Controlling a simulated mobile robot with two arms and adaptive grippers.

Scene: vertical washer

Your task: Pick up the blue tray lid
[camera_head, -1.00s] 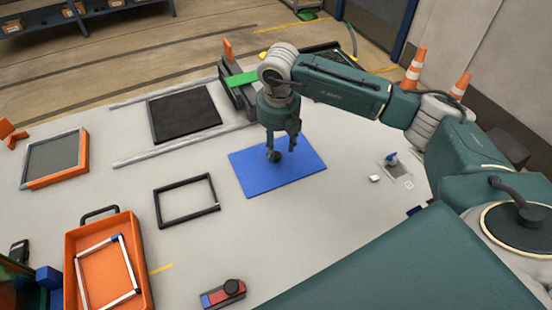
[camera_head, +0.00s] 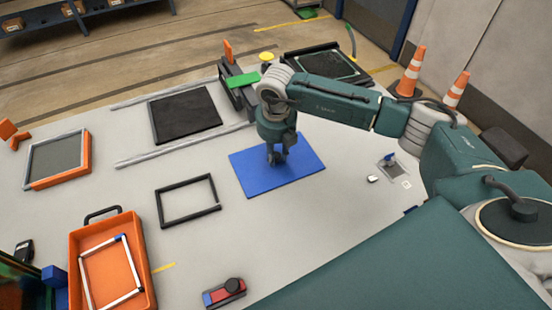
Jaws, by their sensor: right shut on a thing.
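The blue tray lid (camera_head: 300,173) is a flat blue rectangle in the middle of the pale table, with a dark knob at its centre. My right gripper (camera_head: 276,158) points down over the lid's middle and is shut on the knob, which the fingers partly hide. The lid looks flat on the table; I cannot tell whether there is a gap under it. My left gripper is not in view.
A black frame (camera_head: 160,205) lies left of the lid. A dark panel (camera_head: 185,115) lies behind it, between pale rails. An orange tray (camera_head: 75,270) holds a white frame at front left. A red and blue device (camera_head: 224,293) sits at the front.

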